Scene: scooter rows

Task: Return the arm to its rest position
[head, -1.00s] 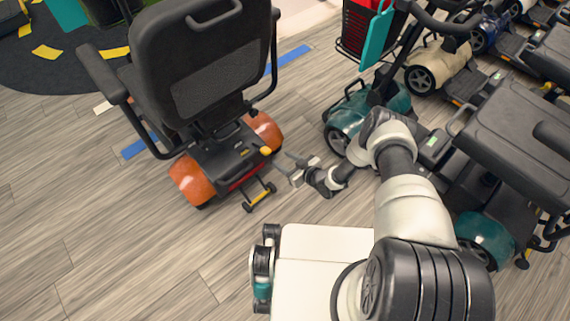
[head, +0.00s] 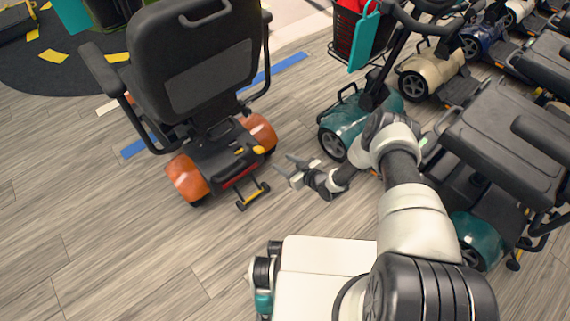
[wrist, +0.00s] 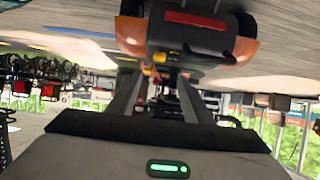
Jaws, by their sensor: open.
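My gripper (head: 285,167) is at the end of my bent arm, low over the floor in the head view. Its two fingers are apart with nothing between them; they also show in the wrist view (wrist: 152,98). It is to the right of the rear of the orange-wheeled scooter (head: 205,75), apart from it. In the wrist view that scooter (wrist: 190,35) appears upside down beyond the fingers. My arm reaches forward from my base, its elbow close to the teal scooter (head: 346,122).
A cream scooter (head: 430,68) and a blue one (head: 480,40) stand behind. Blue tape (head: 278,66) marks the floor. Wooden floor (head: 110,240) at the lower left is clear.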

